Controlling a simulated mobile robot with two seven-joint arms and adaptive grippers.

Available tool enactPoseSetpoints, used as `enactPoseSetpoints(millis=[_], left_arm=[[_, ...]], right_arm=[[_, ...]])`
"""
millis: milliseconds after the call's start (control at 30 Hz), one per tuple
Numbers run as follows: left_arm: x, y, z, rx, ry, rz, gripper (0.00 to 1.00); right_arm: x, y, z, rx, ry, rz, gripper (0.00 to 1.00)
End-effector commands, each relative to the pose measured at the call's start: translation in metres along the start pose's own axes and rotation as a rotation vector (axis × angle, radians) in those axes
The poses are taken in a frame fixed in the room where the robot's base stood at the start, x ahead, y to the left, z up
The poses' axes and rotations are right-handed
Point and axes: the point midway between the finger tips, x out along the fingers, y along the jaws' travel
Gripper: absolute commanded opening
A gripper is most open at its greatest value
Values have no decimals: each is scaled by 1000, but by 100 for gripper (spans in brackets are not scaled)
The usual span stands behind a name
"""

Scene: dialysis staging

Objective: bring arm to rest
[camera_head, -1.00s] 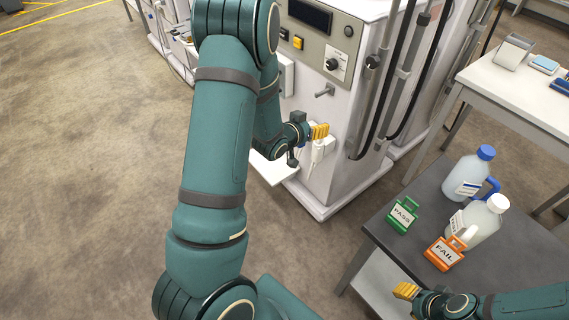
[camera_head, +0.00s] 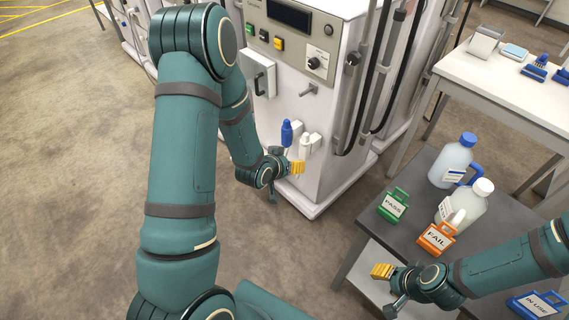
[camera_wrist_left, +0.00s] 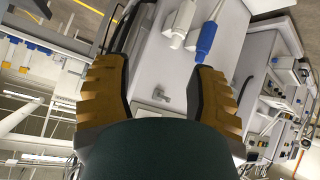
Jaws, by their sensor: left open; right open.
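My left arm comes in from the left in the head view. Its gripper (camera_head: 297,167) is in front of the dialysis machine (camera_head: 325,110), near the machine's blue connector (camera_head: 286,133) and white connector (camera_head: 305,146). In the left wrist view the yellow fingers of my left gripper (camera_wrist_left: 165,95) are spread with nothing between them. The white connector (camera_wrist_left: 182,22) and the blue connector (camera_wrist_left: 208,38) show beyond the fingertips. My right gripper (camera_head: 382,272) is at the front edge of the dark table, left of the FAIL tag (camera_head: 436,238). It holds nothing that I can see.
The dark table (camera_head: 420,178) bears a green PASS tag (camera_head: 393,206), a jug with a blue cap (camera_head: 452,162), a jug with a white cap (camera_head: 462,204) and a blue IN USE tag (camera_head: 537,304). A white table (camera_head: 510,90) stands behind. Floor at left is clear.

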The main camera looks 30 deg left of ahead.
Motion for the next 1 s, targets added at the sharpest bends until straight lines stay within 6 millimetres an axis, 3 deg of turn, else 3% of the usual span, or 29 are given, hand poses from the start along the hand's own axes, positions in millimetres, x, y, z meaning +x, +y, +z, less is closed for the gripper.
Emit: enactPoseSetpoints(millis=[467,567,667,800,900,1000], left_arm=[[0,0,0,1,1,0,57],[1,16,27,-16,-81,8,57],[-4,43,74,-42,-231,22,57],[-24,84,140,-70,-459,54,57],[-42,107,175,-82,-589,79,57],[-57,121,196,-87,-675,97,57]], right_arm=[[2,0,7,-6,-18,3,47],[3,0,11,-8,-30,4,47],[3,0,10,-8,-27,4,47],[3,0,10,-8,-26,4,47],[3,0,10,-8,-26,4,47],[3,0,10,-8,-26,4,47]])
